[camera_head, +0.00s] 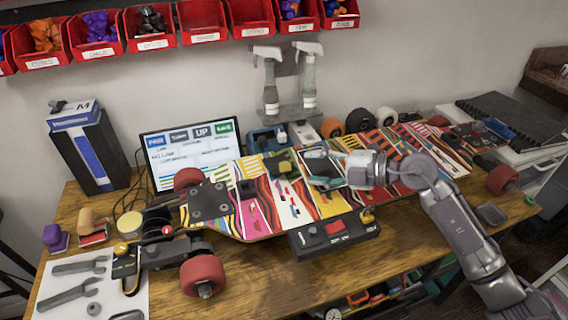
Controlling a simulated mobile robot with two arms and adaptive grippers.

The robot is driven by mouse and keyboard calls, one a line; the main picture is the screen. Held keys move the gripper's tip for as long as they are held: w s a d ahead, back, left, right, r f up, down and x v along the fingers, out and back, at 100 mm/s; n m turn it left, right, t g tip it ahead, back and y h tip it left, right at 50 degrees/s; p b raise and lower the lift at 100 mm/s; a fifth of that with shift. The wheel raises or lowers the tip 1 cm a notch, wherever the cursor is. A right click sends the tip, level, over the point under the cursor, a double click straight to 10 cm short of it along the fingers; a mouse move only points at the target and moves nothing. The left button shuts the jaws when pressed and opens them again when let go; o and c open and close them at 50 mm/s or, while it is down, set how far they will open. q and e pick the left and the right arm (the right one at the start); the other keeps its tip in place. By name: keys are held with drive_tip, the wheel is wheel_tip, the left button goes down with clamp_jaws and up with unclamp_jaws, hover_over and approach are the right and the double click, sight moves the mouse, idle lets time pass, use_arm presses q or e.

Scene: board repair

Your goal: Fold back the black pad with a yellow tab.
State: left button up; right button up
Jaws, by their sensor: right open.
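A skateboard (258,222) with a bright multicoloured deck lies wheels-out across the bench. A small dark pad (322,168) lies on the middle of the deck; I cannot make out a yellow tab on it. A second dark piece with olive-yellow parts (283,164) lies just left of it. I cannot tell for sure which is the named pad. My right gripper (334,170) reaches in from the right, low over the deck, its fingers open at the right side of the middle dark pad. The fingertips partly hide that pad, and contact is unclear. My left gripper is out of view.
A black control box (335,238) with a yellow knob stands at the board's front edge. A screen (190,150), spray bottles (308,85) and loose wheels (385,117) stand behind. Wrenches (75,268) lie on a white sheet at left. Bare bench (260,280) shows in front.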

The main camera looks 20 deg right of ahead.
sight(288, 166)
drive_tip(key=x, duration=0.8)
drive_tip(key=shift+w, duration=0.1)
clamp_jaws()
